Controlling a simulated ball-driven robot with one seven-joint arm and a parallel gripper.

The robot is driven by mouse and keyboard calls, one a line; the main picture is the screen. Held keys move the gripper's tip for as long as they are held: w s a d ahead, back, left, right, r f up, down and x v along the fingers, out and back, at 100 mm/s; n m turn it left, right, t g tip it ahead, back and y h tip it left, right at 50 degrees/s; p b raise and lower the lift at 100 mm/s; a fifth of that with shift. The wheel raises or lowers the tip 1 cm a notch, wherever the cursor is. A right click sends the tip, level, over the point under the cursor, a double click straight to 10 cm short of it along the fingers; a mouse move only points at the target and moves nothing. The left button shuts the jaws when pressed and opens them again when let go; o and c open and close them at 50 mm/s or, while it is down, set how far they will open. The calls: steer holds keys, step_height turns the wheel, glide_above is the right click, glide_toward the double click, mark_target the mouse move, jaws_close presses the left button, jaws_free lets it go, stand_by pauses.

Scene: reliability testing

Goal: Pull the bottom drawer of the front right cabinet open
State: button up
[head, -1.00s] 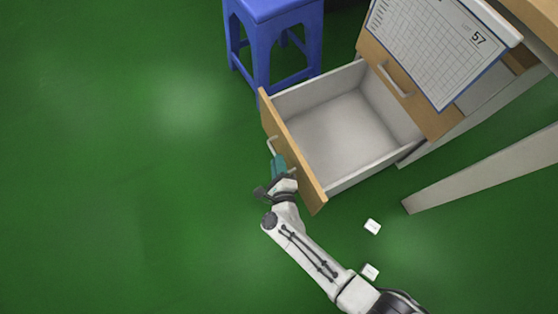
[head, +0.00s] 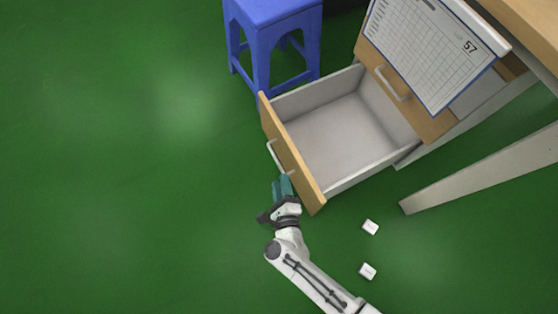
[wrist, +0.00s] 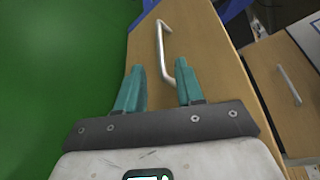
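The bottom drawer (head: 294,158) of the cabinet is pulled well out, and its light grey inside is empty. Its wooden front carries a metal bar handle (head: 273,157), which also shows in the wrist view (wrist: 161,48). My gripper (head: 283,184) is beside the drawer front, just below the handle's lower end in the head view. In the wrist view my gripper (wrist: 161,84) has its two teal fingers apart with nothing held between them. The handle's near end lies close to the right fingertip; I cannot tell whether they touch.
A blue stool (head: 262,45) stands behind the drawer. A closed drawer with a handle (head: 393,84) is above, under a hanging chart (head: 432,50). A grey table leg (head: 480,170) stands right. Two small white blocks (head: 370,227) lie on the floor. The green floor at left is clear.

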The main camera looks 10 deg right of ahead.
steer(key=shift+p+v, duration=0.3)
steer(key=shift+v, duration=1.7)
steer(key=shift+w, duration=0.1)
